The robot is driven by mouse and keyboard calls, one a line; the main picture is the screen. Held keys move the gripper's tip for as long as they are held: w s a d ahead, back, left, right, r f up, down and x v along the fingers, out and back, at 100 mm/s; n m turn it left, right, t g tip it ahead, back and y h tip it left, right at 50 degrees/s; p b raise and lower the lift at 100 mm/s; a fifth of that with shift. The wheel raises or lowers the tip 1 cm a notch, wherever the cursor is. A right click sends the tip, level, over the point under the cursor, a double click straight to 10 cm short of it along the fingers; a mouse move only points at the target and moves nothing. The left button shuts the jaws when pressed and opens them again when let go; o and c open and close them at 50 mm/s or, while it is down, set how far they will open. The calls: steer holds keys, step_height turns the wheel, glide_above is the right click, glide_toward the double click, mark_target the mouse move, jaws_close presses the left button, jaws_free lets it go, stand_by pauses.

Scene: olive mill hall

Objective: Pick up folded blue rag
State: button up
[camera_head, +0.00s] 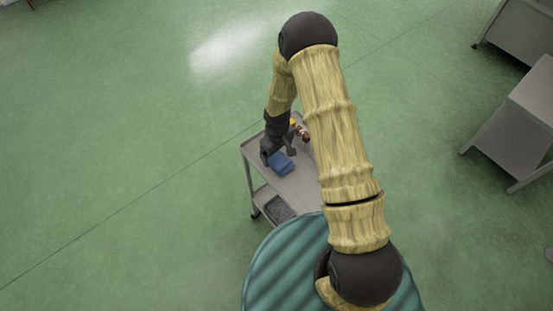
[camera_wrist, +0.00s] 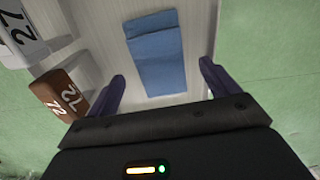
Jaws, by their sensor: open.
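The folded blue rag (camera_head: 281,164) lies flat on the top of a grey wheeled cart (camera_head: 299,188). In the wrist view the blue rag (camera_wrist: 157,58) lies ahead of my gripper, between the lines of the two fingers. My gripper (camera_wrist: 160,80) is open and empty, with a dark finger on each side. In the head view my gripper (camera_head: 278,155) is over the cart top, right by the rag, and hides part of it. I cannot tell the exact height of the fingers above the rag.
In the wrist view a brown block marked 72 (camera_wrist: 60,95) stands close to the left finger, and a white block marked 27 (camera_wrist: 20,40) is beyond it. The cart's lower shelf holds a dark tray (camera_head: 279,208). Grey tables (camera_head: 510,130) stand at right. The green floor at left is clear.

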mark_target(277, 159)
steer(key=shift+f+p, duration=0.4)
steer(key=shift+f, duration=1.2)
steer(key=c, duration=1.1)
steer(key=shift+r, duration=0.1)
step_height(277, 159, up, 10)
steer(key=shift+f+b, duration=0.1)
steer(key=shift+b, duration=1.15)
